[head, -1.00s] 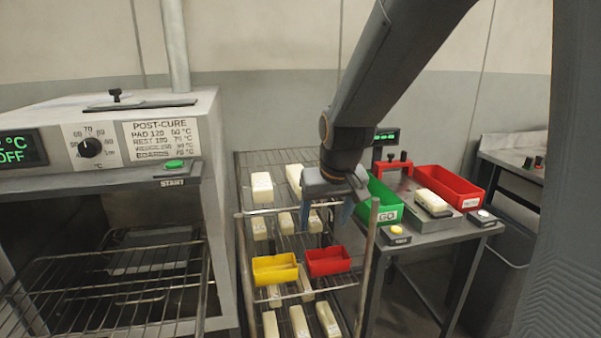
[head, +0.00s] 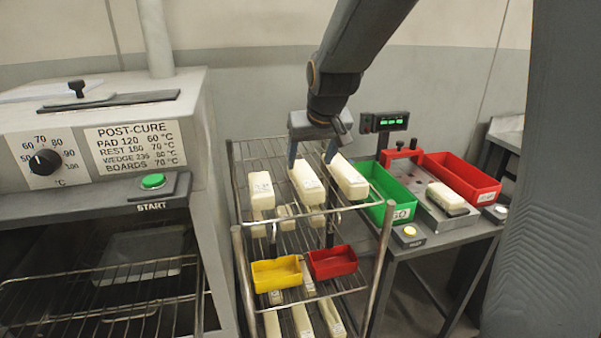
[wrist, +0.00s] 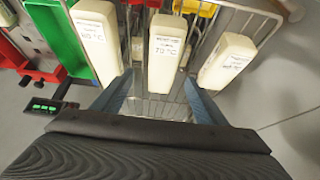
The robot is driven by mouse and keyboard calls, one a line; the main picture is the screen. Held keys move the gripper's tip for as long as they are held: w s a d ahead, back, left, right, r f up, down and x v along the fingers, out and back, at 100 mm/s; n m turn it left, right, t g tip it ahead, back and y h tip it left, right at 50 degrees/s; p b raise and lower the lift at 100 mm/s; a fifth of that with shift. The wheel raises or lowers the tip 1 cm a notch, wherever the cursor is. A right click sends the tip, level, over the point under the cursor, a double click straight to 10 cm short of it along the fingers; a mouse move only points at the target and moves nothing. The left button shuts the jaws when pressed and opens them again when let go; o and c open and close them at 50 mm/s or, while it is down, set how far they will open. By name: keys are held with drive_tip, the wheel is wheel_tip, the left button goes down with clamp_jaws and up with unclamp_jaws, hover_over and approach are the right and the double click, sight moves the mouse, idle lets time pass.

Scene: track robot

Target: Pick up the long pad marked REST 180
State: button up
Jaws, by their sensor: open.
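Three long cream pads lie on the rack's top shelf. The middle pad (head: 306,183) has a label reading 70 °C in the wrist view (wrist: 165,45); its name line is too small to read. The right pad (head: 347,178) shows in the wrist view at left (wrist: 97,42), its label apparently 60 °C. The left pad (head: 261,190) shows at the wrist view's right (wrist: 228,61), its label unclear. My gripper (head: 311,160) is open and empty at the middle pad's far end. In the wrist view its fingers (wrist: 160,100) straddle the line of that pad, which lies ahead of them.
The wire rack (head: 240,208) holds more pads on lower shelves, with yellow (head: 276,273) and red (head: 332,262) bins. A green bin (head: 388,190) stands close at right on a bench with a red bin (head: 462,181). The oven's sign (head: 138,147) lists REST 180 at 70 °C.

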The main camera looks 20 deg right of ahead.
sight(305, 172)
drive_tip(key=shift+a+p+x, duration=0.15)
drive_tip(key=shift+p+x, duration=0.5)
drive_tip(key=shift+x, duration=1.3)
drive_tip(key=shift+a+p+x, duration=0.1)
drive_tip(key=shift+p+x, duration=0.5)
drive_tip(key=shift+x, duration=1.35)
drive_tip(key=c, duration=1.1)
drive_tip(key=shift+r, duration=0.1)
drive_tip(key=shift+c, duration=0.2)
